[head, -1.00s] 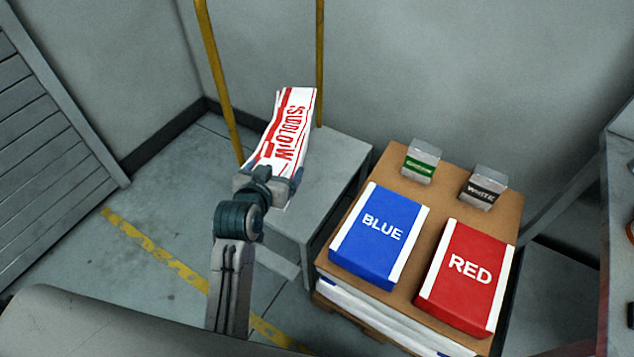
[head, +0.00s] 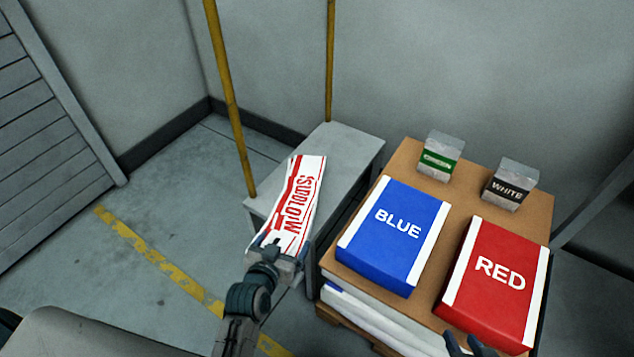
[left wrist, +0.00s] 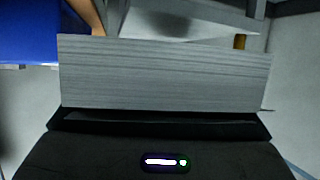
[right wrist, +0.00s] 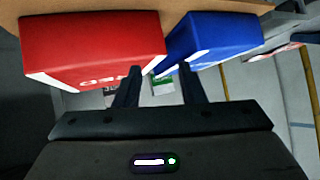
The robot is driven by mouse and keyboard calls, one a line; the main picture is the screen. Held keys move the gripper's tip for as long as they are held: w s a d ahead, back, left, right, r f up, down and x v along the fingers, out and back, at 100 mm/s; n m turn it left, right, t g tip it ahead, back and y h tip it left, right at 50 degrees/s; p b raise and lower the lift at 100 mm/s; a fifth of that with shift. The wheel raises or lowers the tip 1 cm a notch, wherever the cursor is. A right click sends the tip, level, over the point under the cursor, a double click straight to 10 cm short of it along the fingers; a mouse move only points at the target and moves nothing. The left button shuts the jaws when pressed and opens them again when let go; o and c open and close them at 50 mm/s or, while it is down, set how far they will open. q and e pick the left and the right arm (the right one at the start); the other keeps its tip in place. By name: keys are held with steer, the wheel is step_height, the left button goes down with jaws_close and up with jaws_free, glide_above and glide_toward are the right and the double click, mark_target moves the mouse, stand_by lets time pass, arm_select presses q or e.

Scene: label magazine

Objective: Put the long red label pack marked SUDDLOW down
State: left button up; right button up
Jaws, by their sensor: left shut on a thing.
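The long red and white label pack (head: 300,200) with red lettering is in my left gripper (head: 281,250), shut on its near end. In the head view the pack lies across the near left part of a grey bench (head: 345,150); I cannot tell whether it touches the bench top. In the left wrist view the pack's layered grey end (left wrist: 165,75) fills the space in front of the gripper. My right gripper (right wrist: 160,72) is open and empty; its fingertips also show at the bottom of the head view (head: 470,346), by the red pack.
A brown-topped stack (head: 402,165) right of the bench bears a BLUE pack (head: 395,235), a RED pack (head: 495,280), and small GREEN (head: 441,157) and WHITE (head: 511,185) boxes. Yellow posts (head: 228,95) rise by the bench. The bench's far part is clear.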

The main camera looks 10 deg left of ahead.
mark_target(287, 221)
arm_select(q)
steer(key=w, duration=0.5)
steer(key=w+a+b, duration=0.1)
steer(key=w, duration=0.1)
steer(key=shift+w+f, duration=0.3)
steer(key=shift+w, duration=0.05)
steer(key=w, duration=0.5)
steer(key=w+a+b, duration=0.1)
steer(key=w, duration=0.1)
steer(key=shift+w+f, duration=0.35)
steer(key=shift+w+a, duration=0.1)
steer(key=shift+w, duration=0.05)
steer(key=shift+f+b, duration=0.6)
steer(key=shift+f, duration=1.1)
arm_select(e)
steer(key=w+d+r+t, duration=0.1)
steer(key=w+r+t, duration=0.3)
steer(key=r, duration=0.4)
steer(key=w+r+t, duration=0.4)
steer(key=r+t, duration=0.3)
steer(key=r, duration=0.2)
steer(key=shift+d+n, duration=0.4)
arm_select(q)
steer(key=shift+f, duration=0.15)
arm_select(e)
steer(key=shift+w+r+t, duration=0.1)
steer(key=shift+r+t, duration=0.05)
steer(key=shift+t, duration=0.15)
arm_select(q)
steer(key=o, duration=1.2)
